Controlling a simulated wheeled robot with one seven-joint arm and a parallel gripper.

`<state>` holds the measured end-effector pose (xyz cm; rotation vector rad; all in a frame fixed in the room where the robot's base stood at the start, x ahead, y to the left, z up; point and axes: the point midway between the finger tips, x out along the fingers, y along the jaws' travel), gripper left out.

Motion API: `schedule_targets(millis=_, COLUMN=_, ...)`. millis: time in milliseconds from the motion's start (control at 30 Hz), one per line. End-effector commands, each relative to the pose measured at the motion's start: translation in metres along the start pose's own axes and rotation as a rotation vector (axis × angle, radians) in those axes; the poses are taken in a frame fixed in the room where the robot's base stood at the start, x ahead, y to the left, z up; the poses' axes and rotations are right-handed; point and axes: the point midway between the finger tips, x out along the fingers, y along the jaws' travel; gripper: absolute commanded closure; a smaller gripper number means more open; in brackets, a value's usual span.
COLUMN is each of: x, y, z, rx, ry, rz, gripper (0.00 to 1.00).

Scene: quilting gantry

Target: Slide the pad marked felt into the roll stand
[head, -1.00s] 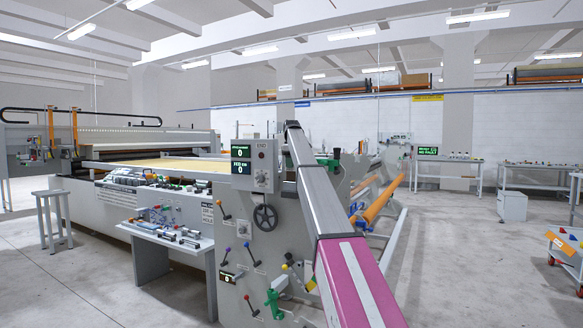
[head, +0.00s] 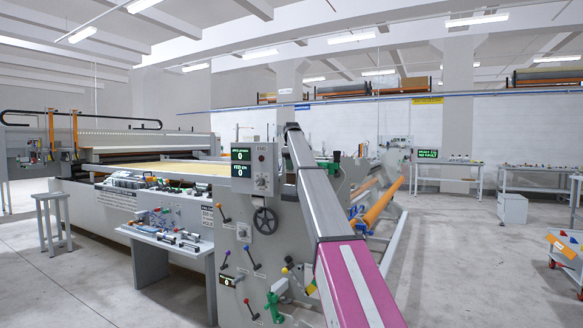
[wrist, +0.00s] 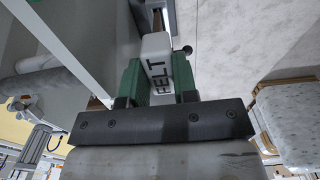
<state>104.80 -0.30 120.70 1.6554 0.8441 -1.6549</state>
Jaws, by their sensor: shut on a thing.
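The white pad marked FELT (wrist: 157,50) is between the two green fingers of my gripper (wrist: 158,80) in the wrist view. My gripper is shut on it, and the lettering faces the wrist camera. The pad's far end reaches up beside a grey edge. In the head view my grey and magenta arm crosses the middle, and I cannot make out my gripper or the pad there. An orange roll (head: 377,206) lies slanted on a grey frame behind my arm. I cannot tell for sure which part is the roll stand.
A grey machine side with a handwheel (head: 266,220) and several coloured levers stands close on the left of my arm. A small bench (head: 170,238) with tools and a stool (head: 52,215) are further left. Open floor lies to the right, before an orange-topped cart (head: 566,262).

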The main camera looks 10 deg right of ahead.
Motion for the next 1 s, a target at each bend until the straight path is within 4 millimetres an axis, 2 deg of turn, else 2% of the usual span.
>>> schedule_targets(millis=633, x=0.0006, y=0.0000, z=0.0000, rx=0.000, ry=0.000, rz=0.000, gripper=1.00)
schedule_targets(millis=1000, x=0.0079, y=-0.0002, z=0.0001, rx=0.000, ry=0.000, rz=0.000, gripper=1.00)
